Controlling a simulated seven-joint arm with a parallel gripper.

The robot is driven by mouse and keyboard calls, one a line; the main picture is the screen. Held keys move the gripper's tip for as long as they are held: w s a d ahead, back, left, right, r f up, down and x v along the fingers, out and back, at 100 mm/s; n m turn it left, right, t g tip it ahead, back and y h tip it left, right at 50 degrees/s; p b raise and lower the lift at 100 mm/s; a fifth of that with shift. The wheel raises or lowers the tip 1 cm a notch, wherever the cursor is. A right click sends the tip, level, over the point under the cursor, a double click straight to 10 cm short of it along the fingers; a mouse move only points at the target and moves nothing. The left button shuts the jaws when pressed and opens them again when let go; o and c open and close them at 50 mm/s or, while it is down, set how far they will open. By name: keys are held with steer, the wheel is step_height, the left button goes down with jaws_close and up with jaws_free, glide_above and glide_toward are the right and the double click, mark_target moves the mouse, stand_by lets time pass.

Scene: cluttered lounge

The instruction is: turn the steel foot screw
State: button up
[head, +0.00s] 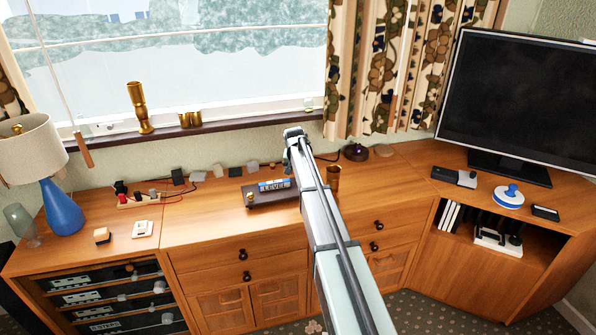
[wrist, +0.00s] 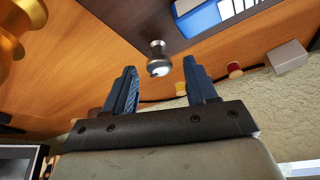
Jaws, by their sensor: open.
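The steel foot screw (wrist: 158,60) shows in the wrist view as a small round-headed knob at the edge of a dark plate (wrist: 130,18). A blue level (wrist: 208,14) lies on that plate. In the head view the plate (head: 272,197) lies on the cabinet top with the blue level (head: 275,185) on it. The steel screw is not visible there; my arm covers the plate's right end. My gripper (wrist: 160,74) is open and empty, its two blue fingers on either side of the screw in the picture.
A brass cup (head: 333,178) stands right of the plate, and a brass thing (wrist: 10,30) shows close at the wrist view's left edge. Several small blocks and a cable lie along the wall behind. The cabinet top (head: 205,222) left of the plate is largely clear.

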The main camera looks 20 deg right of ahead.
steer(key=v, duration=1.3)
steer(key=shift+r, duration=0.45)
steer(key=shift+s+a, duration=0.1)
